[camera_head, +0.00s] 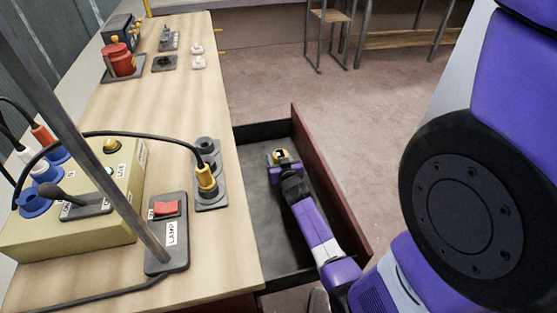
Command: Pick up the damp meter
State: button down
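A small yellow and black object (281,154), possibly the damp meter, is in the open drawer (258,215) near its far end. I cannot make out its details at this size. My gripper (281,165) reaches down into the drawer with its fingers at this object. The fingers are dark and partly merge with the object, so I cannot tell whether they are around it, touching it or shut on it. My purple arm covers part of the drawer floor.
The drawer has a red front panel (330,190) and dark walls close around my arm. The wooden worktop (135,105) at left carries a beige plug box (85,215), a lamp switch (168,235), a socket strip (209,180) and a red container (119,60).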

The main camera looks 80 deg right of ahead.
notch_tip(320, 180, up, 19)
jog(key=p, duration=0.2)
jog(key=shift+p, duration=0.4)
jog(key=shift+r, duration=0.1)
